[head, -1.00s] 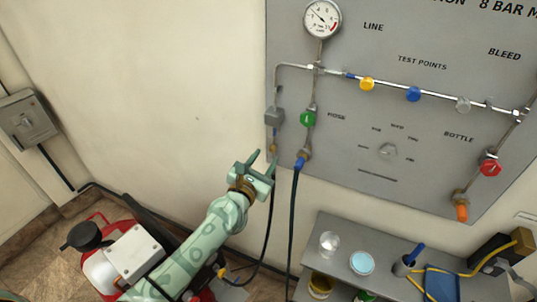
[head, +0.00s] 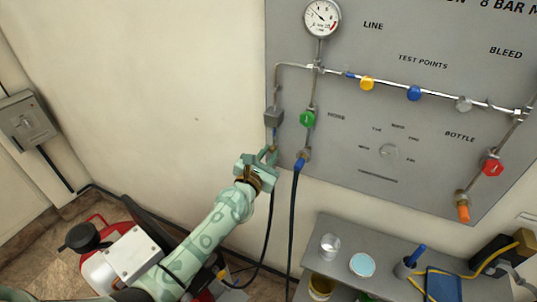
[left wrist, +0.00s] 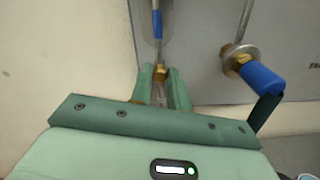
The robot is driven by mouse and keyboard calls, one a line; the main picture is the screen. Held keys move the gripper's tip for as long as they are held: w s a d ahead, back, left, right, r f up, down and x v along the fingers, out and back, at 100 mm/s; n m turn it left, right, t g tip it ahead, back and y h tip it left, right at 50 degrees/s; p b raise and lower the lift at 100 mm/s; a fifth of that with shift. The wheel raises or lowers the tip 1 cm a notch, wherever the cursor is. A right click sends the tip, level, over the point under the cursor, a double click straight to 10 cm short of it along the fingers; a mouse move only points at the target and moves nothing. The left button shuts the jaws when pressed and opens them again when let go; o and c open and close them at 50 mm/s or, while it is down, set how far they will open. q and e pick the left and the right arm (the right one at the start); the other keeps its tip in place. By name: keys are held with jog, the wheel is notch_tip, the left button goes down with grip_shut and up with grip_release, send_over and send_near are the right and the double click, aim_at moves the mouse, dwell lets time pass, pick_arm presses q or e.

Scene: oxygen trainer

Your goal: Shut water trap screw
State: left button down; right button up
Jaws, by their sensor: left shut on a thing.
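The water trap is a small grey block (head: 273,117) on the left side of the panel, with a short blue piece (left wrist: 157,22) below it. At its bottom end is a brass screw (left wrist: 160,71), seen in the left wrist view between my fingers. My left gripper (head: 268,154) reaches up from below at the panel's lower left edge. In the left wrist view its two green fingers (left wrist: 162,84) are closed in around the screw's lower end. In the head view the fingers mostly hide the screw. My right gripper is not seen.
Right of the trap are a green knob (head: 307,118) and a blue hose fitting (head: 301,163) with a dark hose hanging down; the fitting also shows close by in the left wrist view (left wrist: 261,78). A grey shelf (head: 330,222) with several items stands lower right.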

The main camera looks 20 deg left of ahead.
pick_arm(q)
jog(key=shift+m, duration=0.3)
jog(key=shift+m+p, duration=0.3)
jog(key=shift+m, duration=0.3)
jog(key=m+p, duration=0.1)
jog(key=m, duration=0.3)
jog(key=shift+d, duration=0.1)
jog(key=m+p, duration=0.1)
jog(key=m, duration=0.3)
jog(key=m+p, duration=0.1)
jog(key=m, duration=0.2)
jog(key=shift+m, duration=0.3)
jog(key=m+p, duration=0.2)
jog(key=m, duration=0.4)
jog(key=shift+f, duration=0.15)
jog(key=shift+f+m+p, duration=0.15)
jog(key=shift+m+p, duration=0.45)
jog(key=shift+m, duration=1.6)
jog(key=c, duration=1.3)
grip_release()
jog(key=shift+c, duration=0.2)
